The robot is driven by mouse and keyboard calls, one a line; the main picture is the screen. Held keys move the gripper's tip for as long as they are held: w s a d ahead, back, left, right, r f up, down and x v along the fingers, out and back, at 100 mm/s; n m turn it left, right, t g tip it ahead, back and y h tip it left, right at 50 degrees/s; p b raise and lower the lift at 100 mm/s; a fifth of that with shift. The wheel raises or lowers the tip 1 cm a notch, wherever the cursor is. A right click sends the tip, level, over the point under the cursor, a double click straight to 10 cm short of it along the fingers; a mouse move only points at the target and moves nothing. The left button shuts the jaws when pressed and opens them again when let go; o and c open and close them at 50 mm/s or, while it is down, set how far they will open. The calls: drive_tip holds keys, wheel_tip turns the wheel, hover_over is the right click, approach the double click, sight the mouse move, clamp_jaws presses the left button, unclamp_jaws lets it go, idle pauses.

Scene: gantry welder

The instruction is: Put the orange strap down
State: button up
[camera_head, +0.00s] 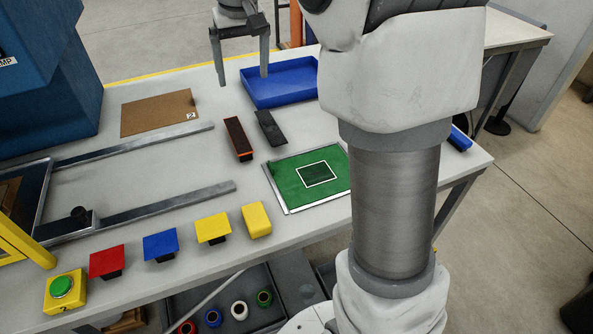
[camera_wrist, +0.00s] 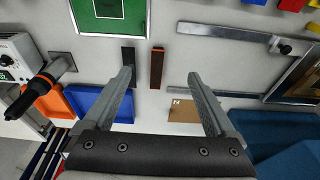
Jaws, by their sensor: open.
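The orange strap is most likely the dark brown strip (camera_head: 238,137) with an orange edge at its near end. It lies on the white table, left of a plain black strip (camera_head: 270,127). In the wrist view the brown strip (camera_wrist: 157,70) shows between my fingers, beyond them, with its orange end away from my palm. My gripper (camera_head: 243,80) is open and empty. It hangs above the far side of the table, apart from both strips.
A blue tray (camera_head: 280,102) stands at the back, and a brown card (camera_head: 159,113) lies left of it. A green board (camera_head: 279,177) lies to the right. Metal rails (camera_head: 165,203) run along the left. Coloured blocks (camera_head: 160,245) line the front edge.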

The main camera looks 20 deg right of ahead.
drive_tip(key=s+f+t, duration=0.3)
drive_tip(key=s, duration=2.3)
drive_tip(key=shift+s, duration=0.25)
drive_tip(key=shift+o, duration=0.5)
drive_tip(key=shift+s+f, duration=0.15)
drive_tip(key=shift+f, duration=0.05)
drive_tip(key=w+r+g, duration=0.1)
drive_tip(key=w+r, duration=0.4)
drive_tip(key=w, duration=0.6)
drive_tip(key=g+p, duration=0.2)
drive_tip(key=g, duration=0.2)
hover_over(245, 151)
wheel_tip(245, 151, down, 14)
drive_tip(key=f, duration=1.2)
drive_tip(key=shift+w+a+f+p, duration=0.1)
drive_tip(key=shift+w+a+p, duration=0.05)
drive_tip(key=shift+w+p, duration=0.2)
drive_tip(key=f, duration=0.2)
drive_tip(key=f+p, duration=0.1)
drive_tip(key=f, duration=0.1)
drive_tip(key=shift+s, duration=0.4)
drive_tip(key=shift+f, duration=0.65)
